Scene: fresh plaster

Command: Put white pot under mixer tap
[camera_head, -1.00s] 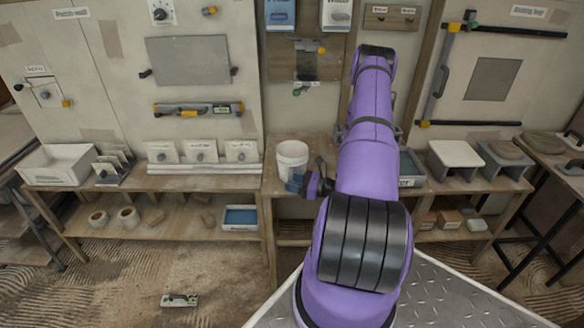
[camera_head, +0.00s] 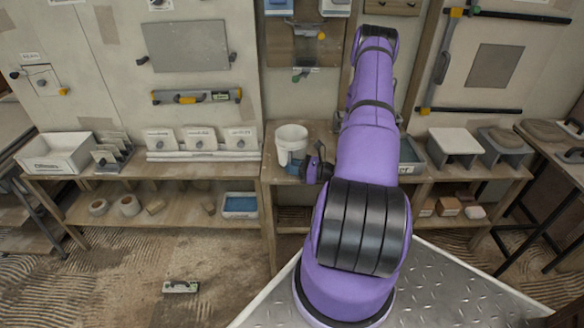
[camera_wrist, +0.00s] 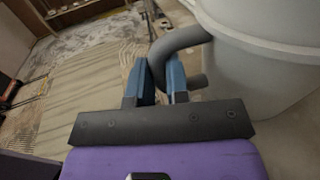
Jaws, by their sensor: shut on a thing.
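The white pot (camera_head: 291,138) is at the bench's left part, in the middle of the head view. It looks upright; I cannot tell whether its base touches the bench top. My gripper (camera_head: 297,170) is at its near side. In the wrist view, the blue fingers of my gripper (camera_wrist: 160,85) are shut on the pot's grey curved handle (camera_wrist: 178,42). The pot's wall (camera_wrist: 258,65) fills the right side of that view. A small dark tap-like fitting (camera_head: 300,75), perhaps the mixer tap, is on the wall panel behind and above the pot.
My purple arm hides much of the bench right of the pot. White stands (camera_head: 200,140) are to the left. A trowel-like tool (camera_head: 181,287) lies on the floor.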

